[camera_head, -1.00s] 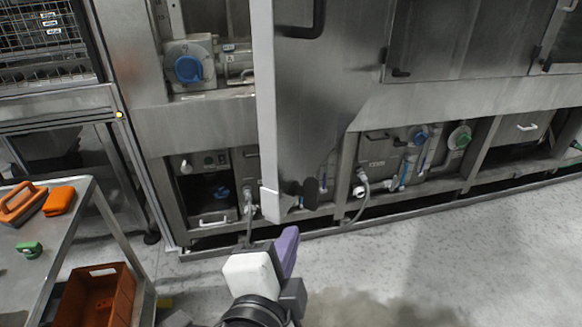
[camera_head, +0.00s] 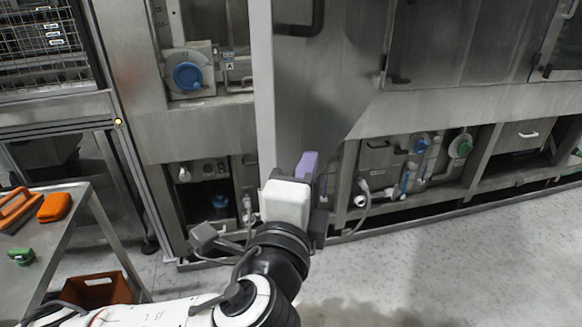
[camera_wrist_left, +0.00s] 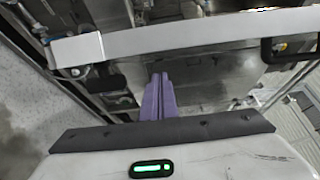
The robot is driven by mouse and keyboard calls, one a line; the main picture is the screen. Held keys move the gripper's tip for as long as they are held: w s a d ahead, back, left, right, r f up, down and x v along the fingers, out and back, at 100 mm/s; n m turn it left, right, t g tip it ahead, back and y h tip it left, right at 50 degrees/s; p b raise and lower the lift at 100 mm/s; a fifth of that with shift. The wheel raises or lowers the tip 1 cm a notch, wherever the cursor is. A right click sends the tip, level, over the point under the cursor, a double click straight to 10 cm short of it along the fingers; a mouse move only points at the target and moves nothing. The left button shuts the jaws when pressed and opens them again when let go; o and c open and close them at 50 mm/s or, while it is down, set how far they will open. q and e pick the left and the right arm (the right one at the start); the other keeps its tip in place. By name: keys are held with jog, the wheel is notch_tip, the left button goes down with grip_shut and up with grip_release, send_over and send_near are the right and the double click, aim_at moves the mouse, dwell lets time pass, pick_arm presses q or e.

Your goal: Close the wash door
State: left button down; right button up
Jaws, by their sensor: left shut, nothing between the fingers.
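The wash door (camera_head: 300,95) is a grey steel panel with a pale edge and a dark handle (camera_head: 300,20) near its top. It stands swung out from the machine, its edge facing me. My left gripper (camera_head: 305,165) is shut and empty, its purple fingers in front of the lower part of the door in the head view. In the left wrist view the purple fingers (camera_wrist_left: 158,98) are together, and the door's pale edge (camera_wrist_left: 190,38) crosses above them. I cannot tell whether the fingers touch the door. My right gripper is not in view.
A steel cart (camera_head: 45,240) with orange items (camera_head: 55,207) and a green item (camera_head: 22,256) stands at the left. A red-brown crate (camera_head: 95,290) sits low beside it. The machine's lower bay holds hoses and valves (camera_head: 422,146). Floor is clear at the right.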

pick_arm(q)
jog(key=shift+w+a, duration=0.25)
jog(key=shift+a, duration=0.45)
jog(key=shift+w+a, duration=0.2)
jog(key=shift+a, duration=0.45)
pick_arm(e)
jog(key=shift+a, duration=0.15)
